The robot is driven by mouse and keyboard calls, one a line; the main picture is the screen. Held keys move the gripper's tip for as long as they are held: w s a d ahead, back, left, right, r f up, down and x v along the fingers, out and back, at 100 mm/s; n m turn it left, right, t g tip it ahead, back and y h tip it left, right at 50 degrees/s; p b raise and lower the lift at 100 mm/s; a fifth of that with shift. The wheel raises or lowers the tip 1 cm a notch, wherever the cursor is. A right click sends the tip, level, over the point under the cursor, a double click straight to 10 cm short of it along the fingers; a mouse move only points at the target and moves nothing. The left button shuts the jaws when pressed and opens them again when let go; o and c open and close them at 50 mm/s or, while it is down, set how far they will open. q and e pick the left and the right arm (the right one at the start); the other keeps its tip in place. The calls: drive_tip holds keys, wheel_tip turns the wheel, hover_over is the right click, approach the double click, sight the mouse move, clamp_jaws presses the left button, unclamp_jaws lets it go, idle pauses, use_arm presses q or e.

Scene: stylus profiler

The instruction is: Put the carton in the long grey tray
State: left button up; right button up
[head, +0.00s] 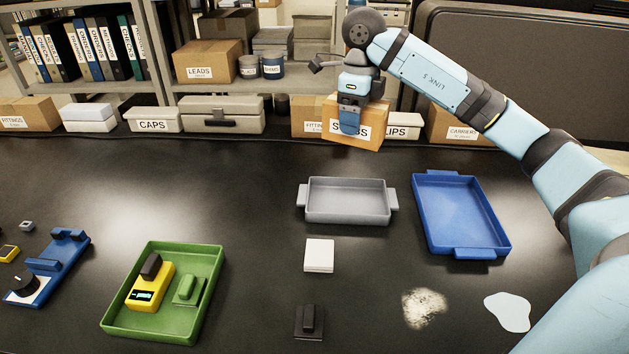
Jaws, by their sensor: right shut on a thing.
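My right gripper (350,118) is at the back of the bench, shut on a brown carton (371,130) with a white label. One finger lies over the front of the carton and covers the middle of the label; the other finger is hidden. The carton is slightly tilted in the picture, and I cannot tell whether its base touches the bench. The long grey tray (347,216) has a handle at each end. It is empty and lies nearer than the carton, below it in the picture. My left gripper is not in view.
A blue tray (462,215) is right of the grey tray. A white block (319,256) and a black part (309,320) lie in front. A green tray (190,336) holds a yellow device (150,285). Powder (424,308) and a pale puddle (508,311) mark the right. Boxes line the back.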

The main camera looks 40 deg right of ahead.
drive_tip(key=shift+w+d, duration=0.25)
drive_tip(key=shift+w, duration=0.25)
drive_tip(key=shift+w+f, duration=0.1)
drive_tip(key=shift+w, duration=0.1)
hover_over(347, 204)
wheel_tip(347, 204, down, 20)
drive_tip(key=shift+r, duration=0.2)
drive_tip(key=shift+f, duration=0.2)
drive_tip(key=o, duration=1.3)
wheel_tip(347, 204, up, 12)
drive_tip(key=shift+r, duration=0.25)
drive_tip(key=shift+f, duration=0.1)
